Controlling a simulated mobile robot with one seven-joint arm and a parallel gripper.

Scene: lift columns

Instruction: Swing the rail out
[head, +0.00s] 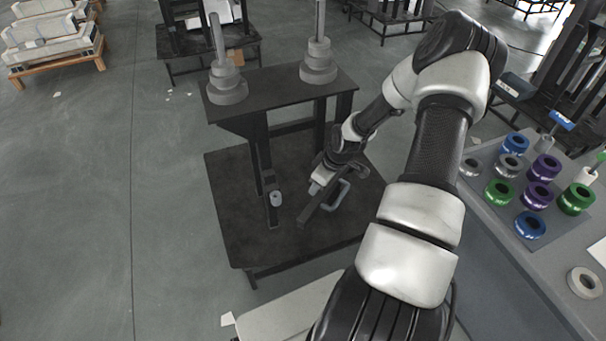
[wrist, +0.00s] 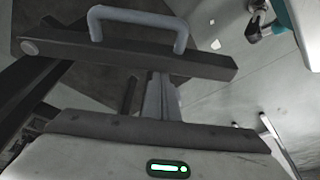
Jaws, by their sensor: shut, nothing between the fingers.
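The rail is a dark flat bar (head: 318,206) low in the dark stand, below its top shelf. A pale blue-grey U-shaped handle (head: 338,195) is on its right side. In the wrist view the rail (wrist: 130,56) crosses the upper picture, tilting down to the right, with the handle (wrist: 140,17) on its far side. My gripper (wrist: 162,98) is shut and empty, its fingers close to the rail's near side, opposite the handle. I cannot tell if they touch it. In the head view my gripper (head: 318,186) is at the rail's upper end, its fingertips hard to make out.
The dark stand (head: 225,205) carries two stepped grey columns (head: 227,85) (head: 319,62) on its shelf. A small grey cylinder (head: 277,199) is beside a dark upright. A grey table (head: 490,240) with coloured rings is at right. Open floor (head: 90,200) lies left.

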